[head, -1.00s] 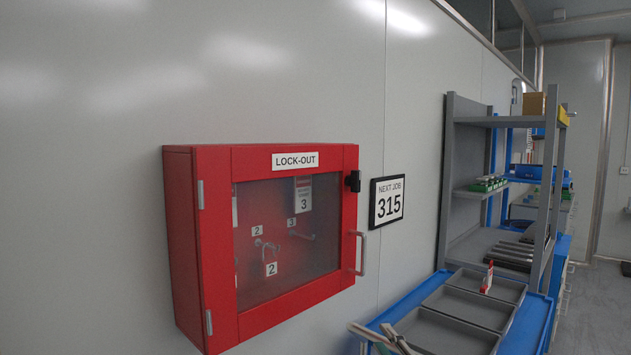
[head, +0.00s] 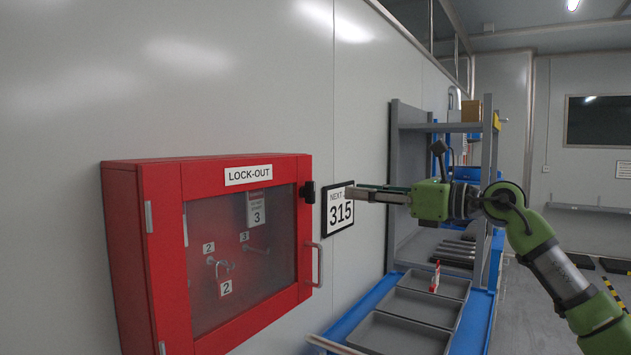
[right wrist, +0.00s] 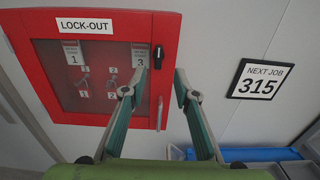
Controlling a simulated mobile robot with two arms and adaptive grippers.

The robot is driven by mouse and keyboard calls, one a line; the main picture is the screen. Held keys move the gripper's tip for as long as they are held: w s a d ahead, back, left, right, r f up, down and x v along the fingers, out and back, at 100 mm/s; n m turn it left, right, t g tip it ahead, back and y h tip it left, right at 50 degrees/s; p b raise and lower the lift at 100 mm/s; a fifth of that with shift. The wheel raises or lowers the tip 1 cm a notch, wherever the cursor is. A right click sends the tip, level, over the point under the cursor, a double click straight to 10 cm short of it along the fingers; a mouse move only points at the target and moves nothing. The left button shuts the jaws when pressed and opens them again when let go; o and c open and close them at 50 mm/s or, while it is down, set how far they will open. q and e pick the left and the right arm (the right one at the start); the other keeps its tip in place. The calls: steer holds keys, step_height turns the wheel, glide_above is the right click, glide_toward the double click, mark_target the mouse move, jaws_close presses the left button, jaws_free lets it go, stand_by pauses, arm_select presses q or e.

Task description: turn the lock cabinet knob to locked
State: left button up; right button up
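The red lock-out cabinet (head: 155,230) hangs on the wall at left, its clear-windowed door closed. Its small black knob (head: 307,191) sits on the right side of the door frame; it also shows in the right wrist view (right wrist: 158,56), looking roughly upright. A pale pull handle (head: 320,265) is below it. My right gripper (head: 352,194) is right of the knob in the head view, in front of the number sign. In the right wrist view its fingers (right wrist: 154,84) are spread apart and empty, below the knob and apart from it. My left gripper is not in view.
A sign reading 315 (head: 341,213) is on the wall beside the cabinet. Grey trays (head: 400,335) lie on a blue bench below, with a small red-white item (head: 435,278). A grey shelf unit (head: 395,150) stands behind my right arm. Inside the cabinet are tagged hooks (head: 222,266).

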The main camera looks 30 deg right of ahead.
mark_target(314, 187)
steer(key=p+x, duration=0.5)
steer(key=x, duration=0.5)
steer(key=shift+w+a+r+p, duration=0.2)
steer(key=shift+w+a+p, duration=0.1)
steer(key=shift+p, duration=0.1)
steer(key=shift+w+a+f, duration=0.1)
steer(key=shift+w, duration=0.25)
steer(key=shift+c, duration=0.4)
jaws_close()
